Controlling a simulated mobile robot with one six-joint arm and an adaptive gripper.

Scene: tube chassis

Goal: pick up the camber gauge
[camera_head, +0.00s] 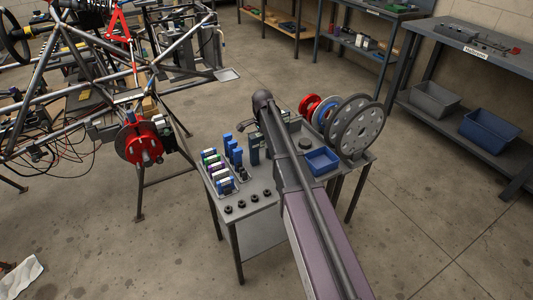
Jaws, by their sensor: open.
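I cannot pick out the camber gauge for certain. A small dark device (246,126) lies near the back left of the small grey work table (262,222), close to my arm. It is too small to identify. My arm reaches from the bottom right up over this table and covers part of its middle. I cannot make out my gripper's fingers; they seem hidden behind the arm.
The table also holds blue upright pieces (236,157), a tray of coloured bottles (216,172), several black round parts (241,204), a blue bin (322,160) and grey discs (357,128). A tube chassis (88,100) stands left, and a bench (470,55) right.

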